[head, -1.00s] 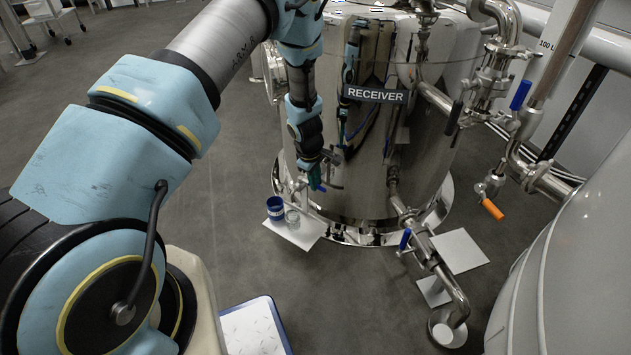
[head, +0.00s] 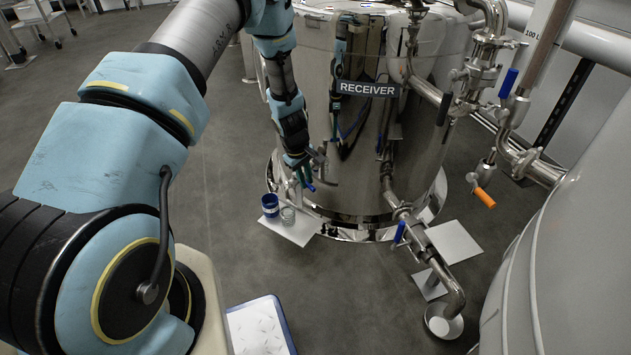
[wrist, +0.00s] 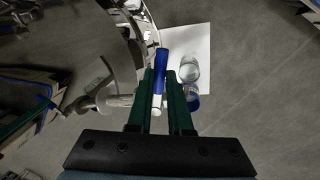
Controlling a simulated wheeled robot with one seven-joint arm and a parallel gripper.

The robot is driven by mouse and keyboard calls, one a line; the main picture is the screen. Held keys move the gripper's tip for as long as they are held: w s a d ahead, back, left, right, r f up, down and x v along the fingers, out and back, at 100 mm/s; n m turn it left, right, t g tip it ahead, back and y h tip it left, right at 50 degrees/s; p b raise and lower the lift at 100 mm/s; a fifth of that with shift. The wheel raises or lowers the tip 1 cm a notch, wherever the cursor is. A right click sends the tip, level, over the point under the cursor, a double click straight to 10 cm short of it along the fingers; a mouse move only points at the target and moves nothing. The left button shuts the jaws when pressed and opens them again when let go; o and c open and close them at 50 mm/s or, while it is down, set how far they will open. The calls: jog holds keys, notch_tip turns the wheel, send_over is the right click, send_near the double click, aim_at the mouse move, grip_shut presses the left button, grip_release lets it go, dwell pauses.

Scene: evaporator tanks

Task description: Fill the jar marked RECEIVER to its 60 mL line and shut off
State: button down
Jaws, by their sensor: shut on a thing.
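My gripper (head: 309,181) has its green fingers (wrist: 161,98) closed around a blue lever handle (wrist: 161,62) at the lower left of the shiny steel tank (head: 340,140). A pale valve body and spout (wrist: 112,101) show left of the fingers in the wrist view. A clear glass jar (wrist: 189,68) stands on a white sheet (wrist: 199,42), right of the handle. In the head view the jar (head: 288,215) is below and left of my gripper. I cannot read its marks or its liquid level. A sign reading RECEIVER (head: 368,89) is on the tank.
A blue cup (head: 270,205) stands beside the jar. Other valves with a blue lever (head: 399,233) and an orange lever (head: 485,198) are on pipes to the right. A shallow round dish (head: 443,323) sits under a pipe end. Open grey floor lies left of the tank.

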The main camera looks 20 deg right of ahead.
jog(key=shift+s+a+m+g, duration=0.15)
jog(key=shift+a+m, duration=0.25)
jog(key=shift+m, duration=0.4)
jog(key=shift+w+a+m+g, duration=0.15)
jog(key=shift+a+m, duration=0.25)
jog(key=shift+m, duration=0.4)
jog(key=shift+s, duration=0.1)
jog(key=c, duration=0.8)
grip_release()
jog(key=shift+c, duration=0.2)
notch_tip(320, 180, up, 11)
jog(key=a+p, duration=0.2)
jog(key=shift+f, duration=0.2)
jog(key=shift+s+a, duration=0.1)
